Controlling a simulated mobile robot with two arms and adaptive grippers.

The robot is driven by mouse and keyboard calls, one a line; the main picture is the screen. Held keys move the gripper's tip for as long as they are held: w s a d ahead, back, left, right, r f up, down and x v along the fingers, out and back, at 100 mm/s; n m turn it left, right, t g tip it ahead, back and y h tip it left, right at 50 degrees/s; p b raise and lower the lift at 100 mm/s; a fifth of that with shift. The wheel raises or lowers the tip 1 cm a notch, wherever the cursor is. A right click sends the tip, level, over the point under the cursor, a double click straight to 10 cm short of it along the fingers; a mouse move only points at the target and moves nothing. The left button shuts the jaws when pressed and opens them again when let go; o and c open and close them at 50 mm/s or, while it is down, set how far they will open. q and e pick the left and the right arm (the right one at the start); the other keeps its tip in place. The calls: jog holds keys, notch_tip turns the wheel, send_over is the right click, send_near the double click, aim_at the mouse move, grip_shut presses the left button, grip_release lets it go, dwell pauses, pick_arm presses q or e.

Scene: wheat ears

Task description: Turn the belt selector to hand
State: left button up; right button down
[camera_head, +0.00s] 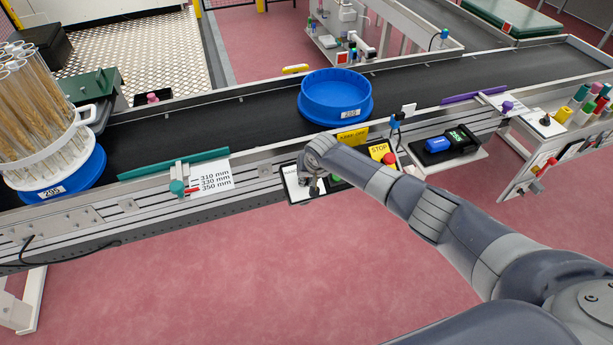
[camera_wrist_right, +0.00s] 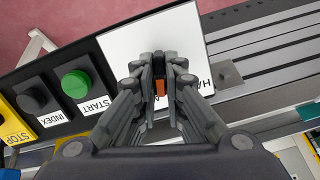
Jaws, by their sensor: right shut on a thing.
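The belt selector's white plate (camera_wrist_right: 128,50) shows in the right wrist view, with part of its lettering hidden behind my fingers. The same plate (camera_head: 291,184) is partly visible in the head view on the conveyor's front side. My right gripper (camera_wrist_right: 160,85) is shut on the selector knob (camera_wrist_right: 159,88), of which a small orange part shows between the fingers. In the head view my right gripper (camera_head: 314,186) is mostly hidden by its own wrist. Which way the knob points is hard to tell. My left gripper is not in view.
A green START button (camera_wrist_right: 76,84), a dark INDEX button (camera_wrist_right: 33,100) and a yellow STOP plate (camera_wrist_right: 12,125) sit beside the selector. Wheat ears in tubes (camera_head: 35,105) stand at the left.

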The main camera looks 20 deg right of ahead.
jog(key=n, duration=0.4)
jog(key=shift+n, duration=0.3)
jog(key=n, duration=0.4)
jog(key=shift+a+h+p, duration=0.1)
jog(key=shift+h+p, duration=0.2)
jog(key=shift+p, duration=0.1)
jog(key=c, duration=1.7)
grip_release()
jog(key=v, duration=1.2)
